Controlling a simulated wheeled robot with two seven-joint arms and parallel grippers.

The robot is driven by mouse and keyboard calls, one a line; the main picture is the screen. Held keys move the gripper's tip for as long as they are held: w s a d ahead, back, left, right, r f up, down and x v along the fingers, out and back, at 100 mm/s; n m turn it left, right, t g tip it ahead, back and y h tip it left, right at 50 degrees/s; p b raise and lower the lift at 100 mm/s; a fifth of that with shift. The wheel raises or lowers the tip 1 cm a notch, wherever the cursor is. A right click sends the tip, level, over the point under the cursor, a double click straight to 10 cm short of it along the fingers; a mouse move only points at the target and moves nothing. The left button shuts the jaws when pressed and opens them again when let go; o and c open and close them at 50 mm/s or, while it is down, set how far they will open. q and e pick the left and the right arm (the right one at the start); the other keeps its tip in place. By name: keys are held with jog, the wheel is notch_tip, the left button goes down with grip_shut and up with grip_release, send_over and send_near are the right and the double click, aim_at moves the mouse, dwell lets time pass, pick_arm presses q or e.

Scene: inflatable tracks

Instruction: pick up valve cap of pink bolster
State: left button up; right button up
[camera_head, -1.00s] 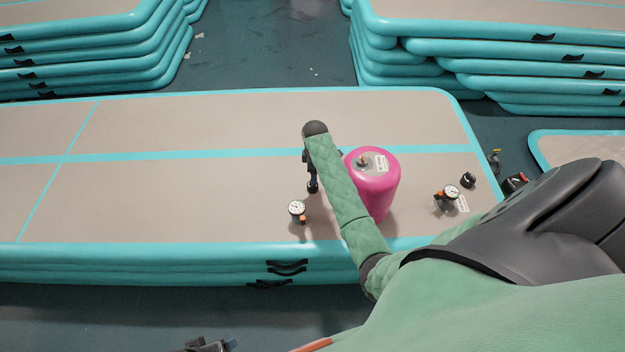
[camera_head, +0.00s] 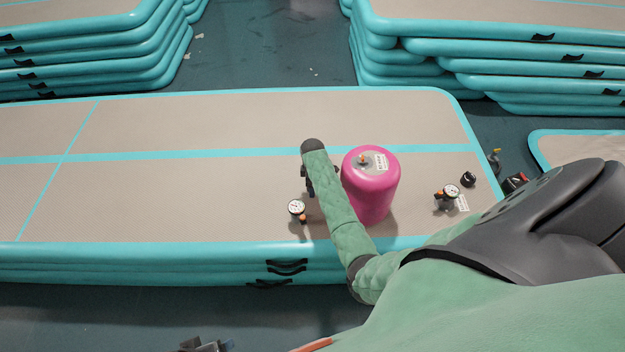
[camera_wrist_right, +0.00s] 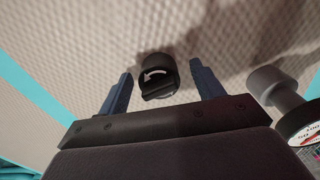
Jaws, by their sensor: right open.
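The pink bolster (camera_head: 371,185) stands upright on the stacked mat, with a valve and white label on its top. A black cap with a white curved arrow (camera_wrist_right: 157,75) lies on the mat in the right wrist view, between the spread blue fingers of my right gripper (camera_wrist_right: 161,69). I cannot tell whether the fingers touch it; a gap shows on both sides. In the head view my right gripper (camera_head: 309,183) is left of the bolster, partly hidden by my arm, and the cap there is hidden. Part of my left gripper (camera_head: 206,346) shows at the bottom edge.
A pressure gauge (camera_head: 297,208) stands close to my right gripper and also shows in the wrist view (camera_wrist_right: 303,126). Another gauge (camera_head: 448,196) and a black cap (camera_head: 467,180) lie right of the bolster. The mat (camera_head: 180,200) is clear at left.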

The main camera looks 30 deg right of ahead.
jog(key=shift+c, duration=0.2)
jog(key=c, duration=1)
